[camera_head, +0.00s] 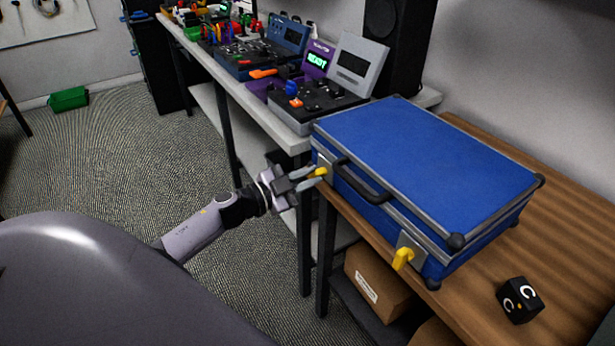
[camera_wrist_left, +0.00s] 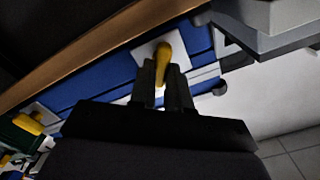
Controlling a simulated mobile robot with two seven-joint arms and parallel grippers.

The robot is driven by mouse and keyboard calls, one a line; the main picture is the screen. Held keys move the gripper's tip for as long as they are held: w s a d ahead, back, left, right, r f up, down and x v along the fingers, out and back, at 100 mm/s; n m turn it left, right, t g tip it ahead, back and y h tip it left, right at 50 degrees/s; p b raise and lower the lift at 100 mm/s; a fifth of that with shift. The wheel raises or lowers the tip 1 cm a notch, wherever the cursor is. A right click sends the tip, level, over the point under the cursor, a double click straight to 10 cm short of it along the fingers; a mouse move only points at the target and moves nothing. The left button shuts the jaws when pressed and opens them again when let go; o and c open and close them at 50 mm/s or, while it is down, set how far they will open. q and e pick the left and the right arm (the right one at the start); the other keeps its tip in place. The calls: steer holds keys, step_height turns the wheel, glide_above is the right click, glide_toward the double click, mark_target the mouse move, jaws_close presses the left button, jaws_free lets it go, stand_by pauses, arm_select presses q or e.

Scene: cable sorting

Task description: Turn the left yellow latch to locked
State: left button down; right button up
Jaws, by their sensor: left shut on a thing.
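A closed blue case (camera_head: 430,150) with silver edges lies on the wooden table, its black handle (camera_head: 362,183) facing me. The left yellow latch (camera_head: 320,171) is at the left end of its front. My left gripper (camera_head: 313,177) reaches it from the left and is shut on it. In the left wrist view, the latch (camera_wrist_left: 163,58) shows on its pale plate between the fingertips (camera_wrist_left: 165,82), which hide part of it. The right yellow latch (camera_head: 403,258) sits at the right end of the front, its tab pointing downward. My right gripper is not in view.
A black cube (camera_head: 520,300) with white letters stands on the wooden table (camera_head: 470,295) right of the case. A long bench behind holds several consoles, including a purple one (camera_head: 318,60). A cardboard box (camera_head: 378,282) is under the table. The floor at left is open.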

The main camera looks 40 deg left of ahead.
arm_select(q)
steer(key=m, duration=0.2)
steer(key=m+b, duration=0.1)
steer(key=m, duration=0.2)
steer(key=shift+f+m, duration=0.2)
steer(key=shift+m, duration=0.1)
steer(key=m+b, duration=0.2)
steer(key=m, duration=0.2)
steer(key=shift+d+m, duration=0.1)
steer(key=shift+m, duration=0.6)
steer(key=c, duration=1.1)
jaws_free()
steer(key=shift+v, duration=3.65)
